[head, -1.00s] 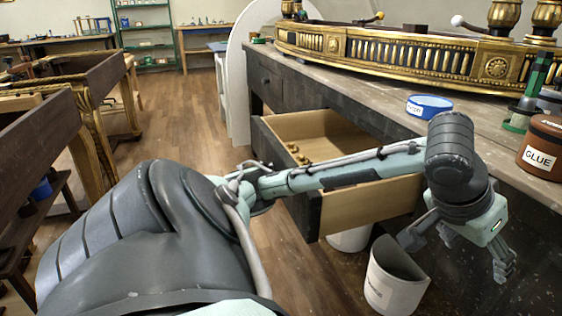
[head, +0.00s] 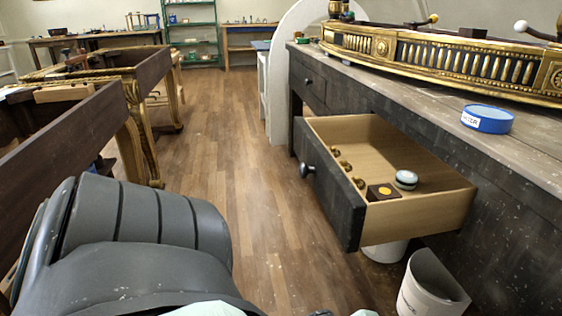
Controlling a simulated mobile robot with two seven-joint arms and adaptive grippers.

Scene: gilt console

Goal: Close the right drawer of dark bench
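The dark bench (head: 450,140) runs along the right side. Its nearer, right drawer stands pulled well out, with a dark front (head: 325,190) and a round dark knob (head: 307,170). Its pale wooden side (head: 425,212) faces me. Inside lie several small brass knobs (head: 345,166), a dark block with a yellow disc (head: 383,191) and a round white-topped tin (head: 405,179). The farther drawer (head: 308,83) looks shut. Neither of my grippers shows. Only my dark arm housing at the lower left and pale bits at the bottom edge are visible.
A white bin (head: 428,287) stands on the floor below the drawer's near side, with another pale container (head: 384,250) under the drawer. A blue tape roll (head: 487,119) and a gilt piece (head: 450,60) rest on the benchtop. The wooden floor (head: 225,170) left of the drawer is clear.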

